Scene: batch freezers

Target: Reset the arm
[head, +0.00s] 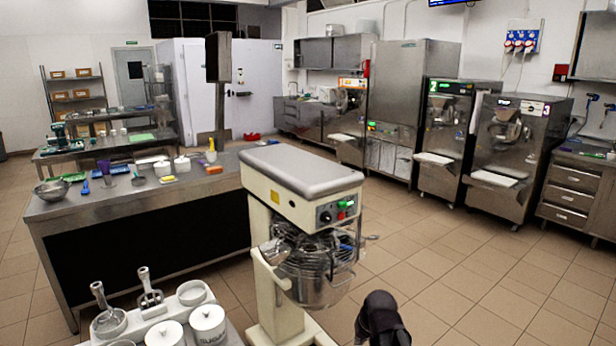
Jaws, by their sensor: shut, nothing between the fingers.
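A dark, rounded part of my arm (382,320) shows at the bottom edge, right of centre. It stands over the tiled floor, just right of the planetary mixer. No fingers can be made out on it, and my gripper is not seen in the head view. The rest of the arm is cut off by the lower edge.
The cream mixer (300,180) with its steel bowl (318,288) stands close on the left. White canisters (208,325) and scoops sit at bottom left. A steel worktable (110,205) is behind. Batch freezers (505,150) line the back right. The floor (450,285) at right is clear.

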